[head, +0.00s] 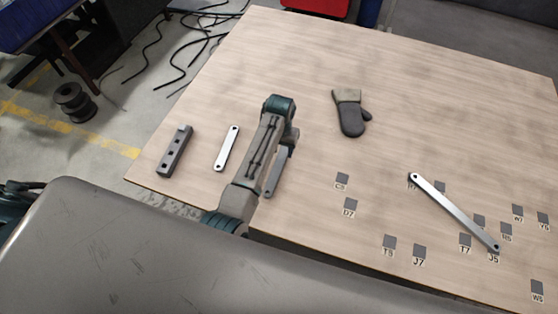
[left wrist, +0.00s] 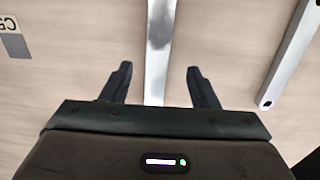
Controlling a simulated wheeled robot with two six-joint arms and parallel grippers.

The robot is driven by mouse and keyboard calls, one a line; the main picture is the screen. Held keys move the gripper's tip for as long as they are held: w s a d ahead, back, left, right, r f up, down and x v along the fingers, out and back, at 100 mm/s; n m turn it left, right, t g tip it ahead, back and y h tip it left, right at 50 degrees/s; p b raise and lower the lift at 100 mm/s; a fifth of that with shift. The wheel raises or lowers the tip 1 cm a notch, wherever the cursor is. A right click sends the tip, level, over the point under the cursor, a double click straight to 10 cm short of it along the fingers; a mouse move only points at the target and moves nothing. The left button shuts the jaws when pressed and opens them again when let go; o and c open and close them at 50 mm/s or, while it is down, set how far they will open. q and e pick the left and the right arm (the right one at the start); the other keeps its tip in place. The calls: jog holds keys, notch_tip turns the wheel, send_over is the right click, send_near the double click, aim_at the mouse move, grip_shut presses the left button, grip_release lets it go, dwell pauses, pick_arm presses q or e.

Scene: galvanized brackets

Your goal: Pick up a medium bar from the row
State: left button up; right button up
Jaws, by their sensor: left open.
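A row of metal pieces lies at the table's left: a dark thick block with holes (head: 175,151), a light bar with end holes (head: 227,148) and a grey bar (head: 277,174) partly hidden by my left arm. My left gripper (left wrist: 159,70) is open above the grey bar, which shows between its fingers in the left wrist view (left wrist: 160,35). The fingers do not appear to touch it. The light bar (left wrist: 291,50) shows at the right there. In the head view, the forearm largely hides this gripper. My right gripper is out of view.
A longer bar (head: 455,212) lies diagonally at the right among several labelled dark squares. A grey mitten (head: 350,112) lies near the middle of the wooden table (head: 430,110). The far table area is clear. A spool (head: 73,101) and cables are on the floor.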

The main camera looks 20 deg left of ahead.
aim_at(281, 158)
pick_arm(q)
jog(key=shift+f, duration=0.25)
jog(key=f, duration=0.1)
jog(key=f+p, duration=0.1)
jog(key=f, duration=0.2)
jog(key=shift+w+d, duration=0.15)
jog(key=shift+w, duration=0.15)
jog(key=shift+f, duration=0.35)
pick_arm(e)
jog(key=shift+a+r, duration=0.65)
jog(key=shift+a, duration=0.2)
pick_arm(q)
jog(key=shift+c, duration=0.2)
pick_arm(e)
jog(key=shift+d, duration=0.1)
pick_arm(q)
jog(key=c, duration=1.1)
grip_shut()
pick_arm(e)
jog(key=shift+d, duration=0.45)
pick_arm(q)
jog(key=shift+r, duration=0.15)
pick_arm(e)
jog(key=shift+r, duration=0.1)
